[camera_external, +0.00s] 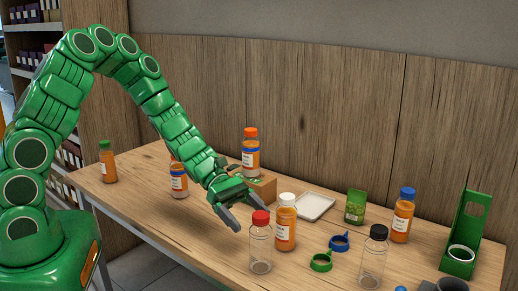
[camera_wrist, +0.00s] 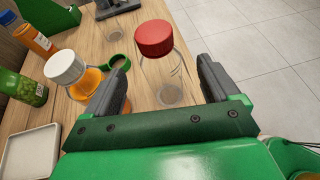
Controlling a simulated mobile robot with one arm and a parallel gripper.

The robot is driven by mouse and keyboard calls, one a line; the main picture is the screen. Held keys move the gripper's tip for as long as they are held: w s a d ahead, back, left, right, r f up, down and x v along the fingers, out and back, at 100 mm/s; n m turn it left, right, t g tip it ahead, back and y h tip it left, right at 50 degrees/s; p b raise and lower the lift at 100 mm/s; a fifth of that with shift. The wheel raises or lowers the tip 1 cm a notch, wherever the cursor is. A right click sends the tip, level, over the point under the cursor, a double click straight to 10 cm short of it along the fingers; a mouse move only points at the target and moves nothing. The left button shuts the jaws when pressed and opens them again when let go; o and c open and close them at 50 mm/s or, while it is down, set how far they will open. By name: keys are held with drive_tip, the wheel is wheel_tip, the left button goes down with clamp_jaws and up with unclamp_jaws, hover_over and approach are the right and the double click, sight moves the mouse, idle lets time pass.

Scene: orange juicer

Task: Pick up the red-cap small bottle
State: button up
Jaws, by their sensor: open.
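The red-cap small bottle (camera_external: 260,246) is clear and looks empty. It stands upright near the table's front edge. In the wrist view the red-cap small bottle (camera_wrist: 168,72) stands ahead, its red cap in the gap between the fingertips. My gripper (camera_external: 238,212) is open and empty, just to the upper left of the red cap in the external view. In the wrist view my gripper (camera_wrist: 163,80) has one dark finger on each side of the bottle's lower part. I cannot tell whether a finger touches it.
A white-cap orange bottle (camera_external: 285,224) stands close beside the red-cap bottle. A green ring (camera_external: 321,262), a blue ring (camera_external: 339,243) and a black-cap clear bottle (camera_external: 373,258) are to the right. A white tray (camera_external: 315,207) lies behind. The table's front left is clear.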

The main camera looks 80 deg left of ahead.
sight(269, 239)
drive_tip(key=shift+x, duration=3.7)
drive_tip(key=c, duration=1.1)
drive_tip(key=shift+o, duration=0.2)
